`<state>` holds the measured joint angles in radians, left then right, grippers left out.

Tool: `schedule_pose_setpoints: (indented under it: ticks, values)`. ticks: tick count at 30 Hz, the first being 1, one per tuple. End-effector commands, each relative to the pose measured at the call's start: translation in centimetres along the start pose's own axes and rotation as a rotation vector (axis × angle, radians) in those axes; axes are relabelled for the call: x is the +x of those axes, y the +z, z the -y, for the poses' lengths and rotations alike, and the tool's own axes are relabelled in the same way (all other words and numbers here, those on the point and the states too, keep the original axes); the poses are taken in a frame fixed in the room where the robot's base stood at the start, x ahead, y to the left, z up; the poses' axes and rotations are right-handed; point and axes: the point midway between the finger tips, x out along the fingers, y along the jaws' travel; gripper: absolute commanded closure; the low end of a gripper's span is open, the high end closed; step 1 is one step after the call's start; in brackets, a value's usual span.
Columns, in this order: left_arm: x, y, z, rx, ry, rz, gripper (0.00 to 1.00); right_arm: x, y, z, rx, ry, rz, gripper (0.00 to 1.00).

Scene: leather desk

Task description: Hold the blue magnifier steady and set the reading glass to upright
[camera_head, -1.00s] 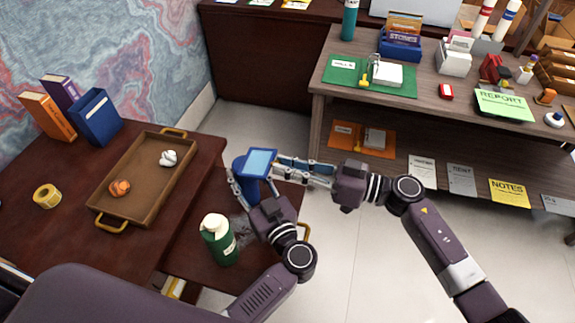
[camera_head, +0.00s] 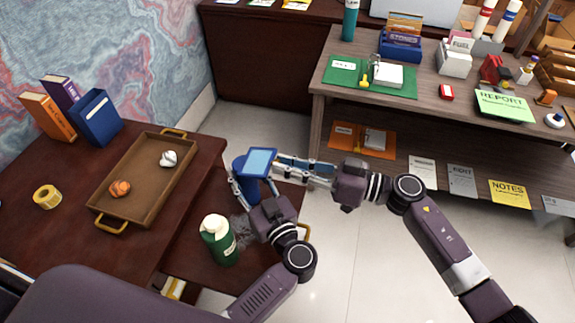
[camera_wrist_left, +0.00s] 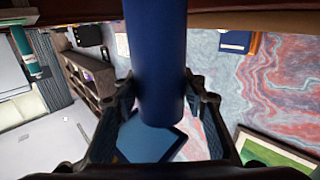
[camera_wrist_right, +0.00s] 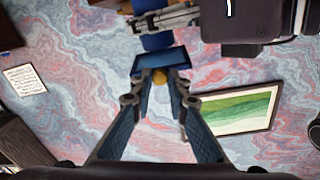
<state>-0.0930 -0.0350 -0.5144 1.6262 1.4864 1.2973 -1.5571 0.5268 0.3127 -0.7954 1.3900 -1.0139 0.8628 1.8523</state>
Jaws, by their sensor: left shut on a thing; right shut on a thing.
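The blue magnifier (camera_head: 238,168) stands on the low dark bench. Its thick blue post also shows in the left wrist view (camera_wrist_left: 157,60), between the fingers of my left gripper (camera_wrist_left: 148,92), which is shut on it. The reading glass (camera_head: 260,162) is a rectangular pane in a blue frame at the top of the magnifier. It looks tilted, with its face towards the head camera. My right gripper (camera_head: 276,167) is shut at the glass's right side. In the right wrist view its fingertips meet around a small yellow-orange piece (camera_wrist_right: 159,76) at the frame's edge.
A green bottle (camera_head: 219,240) stands close to my left gripper. A brown tray (camera_head: 150,204) with two small lumps, a tape roll (camera_head: 47,196) and books (camera_head: 97,117) are on the left desk. A crowded shelf desk (camera_head: 335,97) stands behind right. Floor is open between.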

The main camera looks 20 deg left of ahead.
Motion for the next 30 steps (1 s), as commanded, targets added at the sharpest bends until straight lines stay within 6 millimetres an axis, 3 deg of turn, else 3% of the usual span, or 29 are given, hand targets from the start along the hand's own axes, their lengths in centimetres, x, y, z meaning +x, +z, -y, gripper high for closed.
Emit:
schedule_pose_setpoints:
  ticks: [1, 20, 30]
  values:
    - [-0.1, 0.5, 0.1, 0.006, 0.001, 0.011, 0.96, 0.2, -1.1, 0.2, -0.006, -0.006, -0.015, 1.0]
    - [-0.2, 0.7, 0.0, 0.008, 0.004, 0.015, 0.96, 2.7, -5.7, 1.7, -0.01, -0.01, -0.015, 1.0]
    - [-0.2, 0.7, -0.1, 0.008, 0.007, 0.014, 0.96, 5.0, -7.2, 2.5, -0.011, 0.02, 0.114, 1.0]
